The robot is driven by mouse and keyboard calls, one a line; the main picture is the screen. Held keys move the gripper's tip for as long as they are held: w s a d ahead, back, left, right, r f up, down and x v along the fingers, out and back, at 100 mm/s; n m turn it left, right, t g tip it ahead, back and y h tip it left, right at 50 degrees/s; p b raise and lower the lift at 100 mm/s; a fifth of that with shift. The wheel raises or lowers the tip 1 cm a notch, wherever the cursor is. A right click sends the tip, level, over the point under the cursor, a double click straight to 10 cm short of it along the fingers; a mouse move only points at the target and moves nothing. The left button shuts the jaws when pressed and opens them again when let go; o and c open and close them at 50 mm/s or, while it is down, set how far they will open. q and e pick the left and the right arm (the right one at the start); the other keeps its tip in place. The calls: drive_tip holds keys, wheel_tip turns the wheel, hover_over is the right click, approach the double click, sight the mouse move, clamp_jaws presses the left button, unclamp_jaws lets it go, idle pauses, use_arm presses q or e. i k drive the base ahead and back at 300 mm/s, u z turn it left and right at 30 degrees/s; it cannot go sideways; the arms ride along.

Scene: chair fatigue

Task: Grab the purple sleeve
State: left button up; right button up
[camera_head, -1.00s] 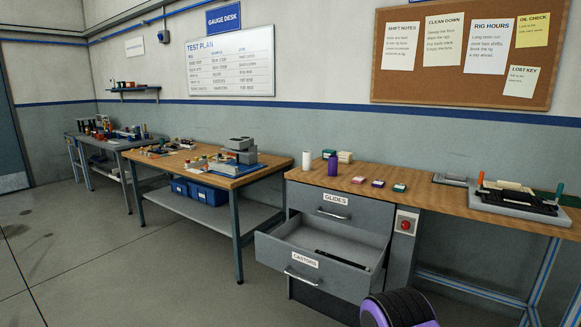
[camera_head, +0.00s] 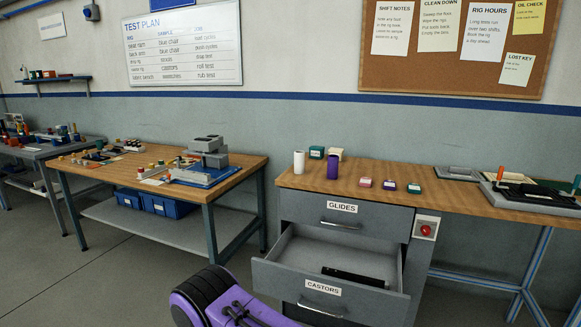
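The purple sleeve (camera_head: 334,167) is an upright purple cylinder near the left end of the wooden-topped bench (camera_head: 445,193), above the drawers. A white cylinder (camera_head: 299,162) stands upright to its left, apart from it. Neither of my grippers shows in this view, so I cannot see whether they are open or shut. Nothing is touching the sleeve from the front.
A small green-topped box (camera_head: 316,152) and a pale box (camera_head: 336,153) sit behind the sleeve. Pink (camera_head: 365,182), purple (camera_head: 389,185) and green (camera_head: 414,188) boxes sit to its right. The castors drawer (camera_head: 322,289) stands open, jutting out below the bench.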

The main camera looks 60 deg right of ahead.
sight(332, 163)
drive_tip(key=z, duration=0.1)
drive_tip(key=i, duration=0.95)
drive_tip(key=z, duration=1)
drive_tip(key=i, duration=0.85)
drive_tip(key=z, duration=0.8)
